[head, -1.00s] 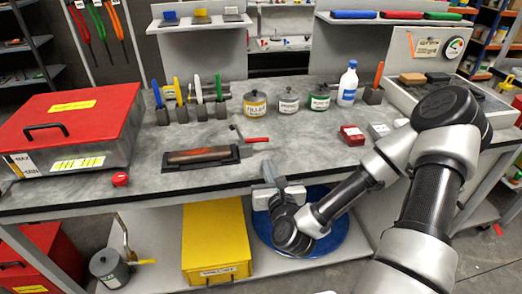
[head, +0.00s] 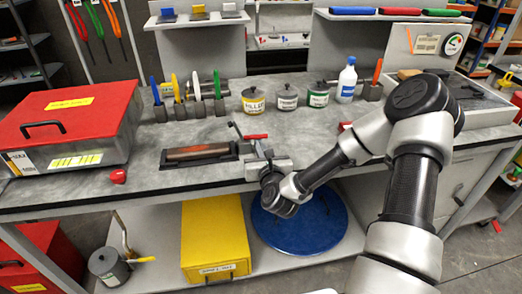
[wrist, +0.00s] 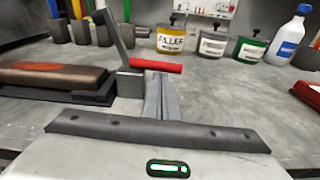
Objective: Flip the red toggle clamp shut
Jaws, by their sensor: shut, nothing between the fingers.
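The toggle clamp stands at the right end of a black block on the bench. Its red handle (head: 255,137) sticks out to the right, roughly level, and a grey bar (head: 237,129) tilts up beside it. In the wrist view the red handle (wrist: 157,66) lies just ahead of the fingertips and the grey bar (wrist: 114,32) leans up to the left. My gripper (head: 262,150) is shut and empty, just in front of and below the handle. Its closed fingers (wrist: 157,90) point at the handle; whether they touch it I cannot tell.
A brown bar (head: 197,152) lies on the black block left of the clamp. Labelled cans (head: 254,100) and a blue-white bottle (head: 347,80) stand behind. A red box (head: 70,115) fills the left bench. The bench between clamp and cans is clear.

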